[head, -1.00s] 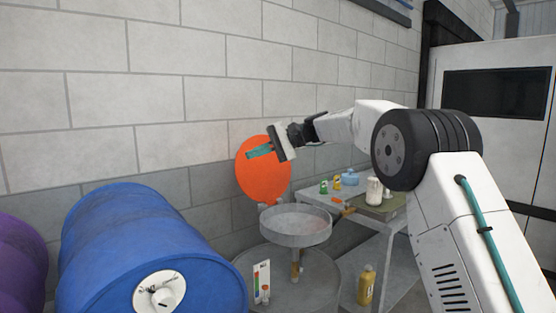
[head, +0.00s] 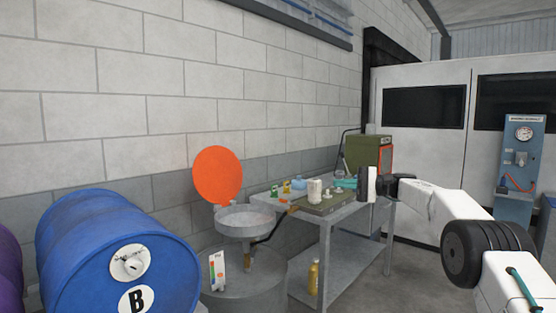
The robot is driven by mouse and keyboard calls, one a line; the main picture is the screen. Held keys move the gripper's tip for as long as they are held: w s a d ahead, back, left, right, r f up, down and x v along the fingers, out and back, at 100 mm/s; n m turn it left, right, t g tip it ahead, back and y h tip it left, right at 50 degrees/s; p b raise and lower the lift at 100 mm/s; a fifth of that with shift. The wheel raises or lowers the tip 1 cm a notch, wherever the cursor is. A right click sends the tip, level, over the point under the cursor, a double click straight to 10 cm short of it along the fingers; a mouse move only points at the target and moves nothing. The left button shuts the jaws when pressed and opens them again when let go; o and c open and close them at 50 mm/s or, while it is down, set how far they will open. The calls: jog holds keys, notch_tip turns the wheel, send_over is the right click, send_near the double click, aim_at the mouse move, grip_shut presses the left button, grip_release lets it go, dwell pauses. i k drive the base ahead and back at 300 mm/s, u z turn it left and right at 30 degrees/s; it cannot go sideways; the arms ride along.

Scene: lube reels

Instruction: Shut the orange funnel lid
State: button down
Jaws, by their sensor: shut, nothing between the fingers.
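The orange funnel lid (head: 218,174) is a round disc standing raised, nearly upright, behind the grey funnel pan (head: 246,222), which is open at the top. The pan sits above a grey drum (head: 243,285). My gripper (head: 345,183) is to the right of the lid, well apart from it, with its teal fingers pointing left over the far side of the bench. The fingers are shut and empty. The fingertips show small.
A blue drum marked B (head: 115,255) lies at left. A yellow bottle (head: 313,277) stands below. A blue gauge stand (head: 522,165) is at right.

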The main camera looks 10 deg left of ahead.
aim_at(217, 175)
jog(key=z, duration=0.8)
jog(key=i, duration=2.3)
jog(key=u, duration=0.25)
jog(key=i, duration=1.05)
jog(key=u, duration=1.55)
jog(key=i, duration=0.9)
jog(key=u, duration=0.85)
